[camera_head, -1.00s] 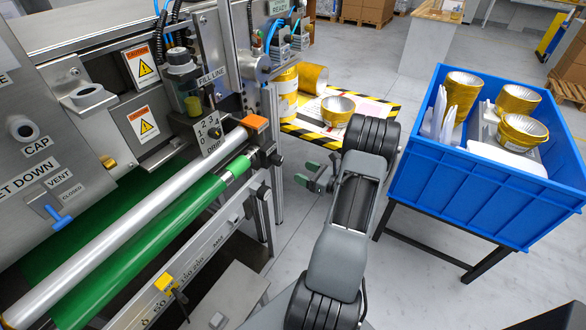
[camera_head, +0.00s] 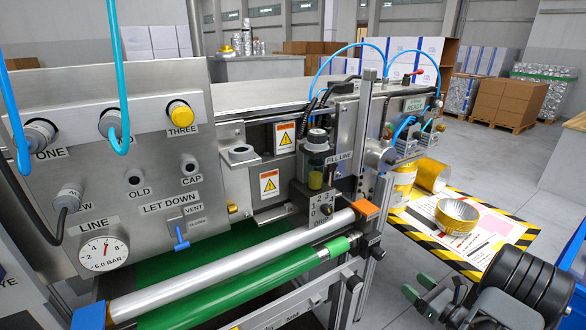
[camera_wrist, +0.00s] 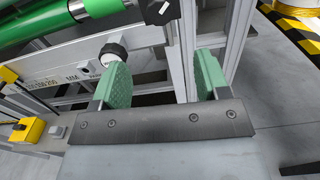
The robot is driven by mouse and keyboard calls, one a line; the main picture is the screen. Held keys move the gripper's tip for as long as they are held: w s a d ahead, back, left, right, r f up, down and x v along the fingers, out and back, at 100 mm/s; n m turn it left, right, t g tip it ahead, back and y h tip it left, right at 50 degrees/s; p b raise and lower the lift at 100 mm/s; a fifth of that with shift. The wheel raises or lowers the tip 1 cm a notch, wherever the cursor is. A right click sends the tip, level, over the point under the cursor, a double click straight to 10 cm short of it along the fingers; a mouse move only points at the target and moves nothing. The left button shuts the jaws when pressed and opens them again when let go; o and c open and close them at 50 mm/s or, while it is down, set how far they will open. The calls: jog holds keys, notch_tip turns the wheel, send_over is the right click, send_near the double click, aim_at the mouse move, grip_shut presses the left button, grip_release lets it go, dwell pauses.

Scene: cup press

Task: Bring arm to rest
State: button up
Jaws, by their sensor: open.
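My gripper (camera_head: 420,291) is at the lower right of the head view, in front of the machine's right end. Its two green pads stand apart with nothing between them. In the wrist view my gripper (camera_wrist: 160,80) is also open and empty, with the machine's frame behind the pads. My dark ribbed arm runs off the lower right of the head view.
The press machine (camera_head: 140,120) fills the left and middle, with a steel roller and a green roller (camera_head: 250,287) in front. Cartons (camera_head: 505,100) stand far behind. Grey floor lies beyond the mat.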

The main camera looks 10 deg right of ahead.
jog(key=s+a+n+g+y+p, duration=0.1)
jog(key=s+a+n+g+y, duration=0.35)
jog(key=a+n+g, duration=0.9)
jog(key=s+a+r+n+h+p, duration=0.3)
jog(key=a+r+n+h, duration=0.7)
jog(key=a+r+n, duration=0.6)
notch_tip(320, 180, up, 3)
jog(key=s+n, duration=0.1)
jog(key=n, duration=0.2)
jog(key=shift+s+a+r, duration=0.15)
jog(key=shift+a+r, duration=0.05)
jog(key=shift+a, duration=0.05)
